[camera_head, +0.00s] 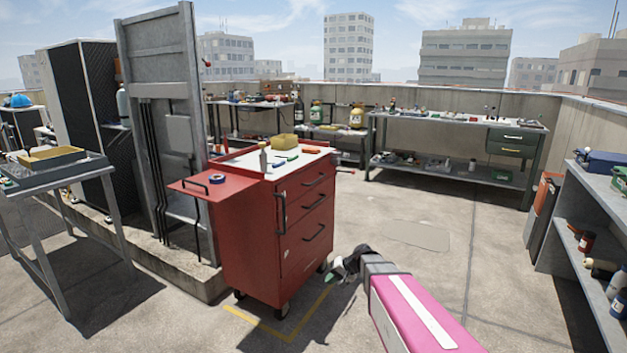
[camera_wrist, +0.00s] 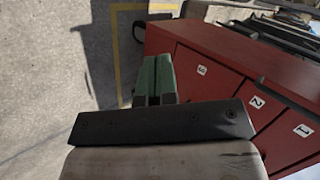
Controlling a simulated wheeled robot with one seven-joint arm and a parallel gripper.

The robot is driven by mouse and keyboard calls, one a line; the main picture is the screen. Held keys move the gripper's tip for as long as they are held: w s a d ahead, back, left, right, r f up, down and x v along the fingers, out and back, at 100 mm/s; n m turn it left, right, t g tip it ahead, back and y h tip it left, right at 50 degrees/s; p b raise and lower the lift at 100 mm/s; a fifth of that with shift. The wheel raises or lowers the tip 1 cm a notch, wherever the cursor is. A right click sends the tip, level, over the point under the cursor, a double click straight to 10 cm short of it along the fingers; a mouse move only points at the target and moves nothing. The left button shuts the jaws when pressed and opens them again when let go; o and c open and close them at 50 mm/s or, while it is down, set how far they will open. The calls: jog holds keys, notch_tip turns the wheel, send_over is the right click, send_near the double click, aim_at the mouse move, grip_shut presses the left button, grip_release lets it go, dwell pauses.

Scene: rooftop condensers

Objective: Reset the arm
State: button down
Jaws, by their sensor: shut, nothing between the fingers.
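My gripper (camera_head: 338,272) is at the end of my pink arm, low in front of the right side of the red tool cart in the head view. In the wrist view its green fingers (camera_wrist: 155,80) are together, with nothing between them. The red cart (camera_head: 262,240) stands on casters, with drawers and black handles. In the wrist view the cart (camera_wrist: 225,75) appears sideways beside the fingers, with drawer labels 1, 2 and 3. The gripper looks apart from the cart; the exact gap is hard to tell.
A blue tape roll (camera_head: 217,179) lies on the cart's side shelf. A yellow block (camera_head: 284,142) and a bottle (camera_head: 263,158) are on its top. A workbench (camera_head: 450,122) stands at the back. Grey shelves (camera_head: 590,262) stand at the right. The floor (camera_head: 420,236) between is mostly clear.

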jog(key=s+d+r+g+h, duration=0.1)
jog(key=s+d+h, duration=0.3)
jog(key=s+d, duration=0.2)
jog(key=s+d+r+n+h, duration=0.1)
jog(key=s+d+h, duration=0.3)
jog(key=s, duration=0.7)
jog(key=shift+s+d+r+g+h, duration=0.3)
jog(key=shift+d+r+g, duration=0.15)
jog(key=shift+d, duration=0.65)
